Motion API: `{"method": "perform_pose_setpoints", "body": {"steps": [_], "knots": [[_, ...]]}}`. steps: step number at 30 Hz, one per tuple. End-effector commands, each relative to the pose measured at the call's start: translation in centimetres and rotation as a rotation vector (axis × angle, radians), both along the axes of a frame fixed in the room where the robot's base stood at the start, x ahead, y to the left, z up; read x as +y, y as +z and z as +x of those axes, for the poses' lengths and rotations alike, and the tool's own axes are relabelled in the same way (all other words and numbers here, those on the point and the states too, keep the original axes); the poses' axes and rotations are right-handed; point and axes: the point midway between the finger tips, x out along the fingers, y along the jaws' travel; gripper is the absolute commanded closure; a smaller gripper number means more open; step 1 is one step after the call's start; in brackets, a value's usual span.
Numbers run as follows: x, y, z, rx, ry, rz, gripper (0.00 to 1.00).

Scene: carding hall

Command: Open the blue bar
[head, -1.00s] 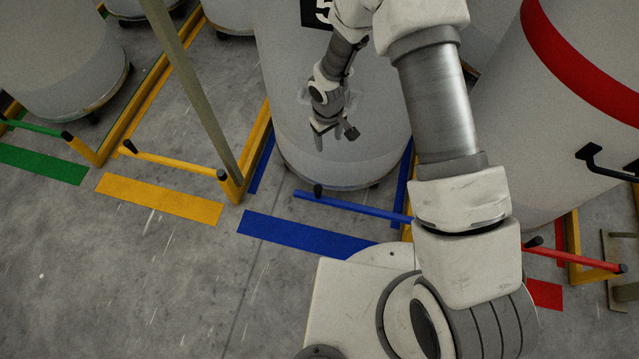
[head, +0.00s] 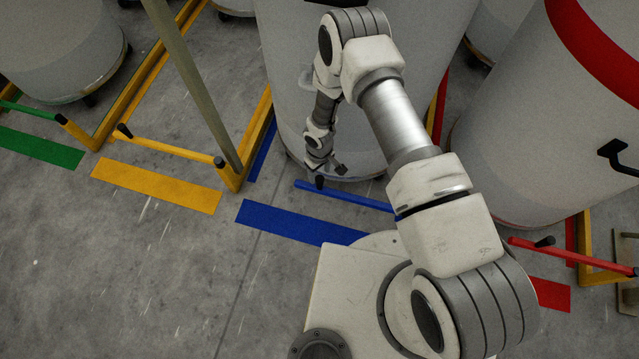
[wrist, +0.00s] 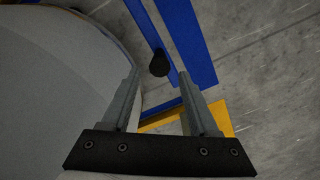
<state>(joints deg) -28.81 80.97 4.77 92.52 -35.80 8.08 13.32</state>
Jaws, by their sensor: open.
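The blue bar (head: 350,196) runs low across the front of the middle grey can, with a black knob (head: 320,182) near its left end. In the wrist view the blue bar (wrist: 146,22) and its dark round knob (wrist: 159,64) lie ahead of the fingertips. My gripper (head: 335,170) is open and empty, just above and beside the knob, against the can's lower front in the head view. It also shows in the wrist view (wrist: 160,88), its two fingers apart with nothing between them. The bar's right end is hidden behind my arm.
The grey can (head: 285,90) stands close behind the bar. A blue floor strip (head: 300,222) lies in front. Yellow (head: 170,148) and red (head: 570,255) bars flank it, with a slanting post (head: 190,85) at left. The floor at front left is clear.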

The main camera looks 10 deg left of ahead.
Motion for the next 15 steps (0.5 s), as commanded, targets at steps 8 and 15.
{"method": "perform_pose_setpoints", "body": {"steps": [8, 15], "knots": [[0.0, -5.9, 0.0, 0.0, -0.001, 0.0, 0.39], [0.0, -8.0, 0.0, 0.0, -0.001, 0.0, 0.39]]}}
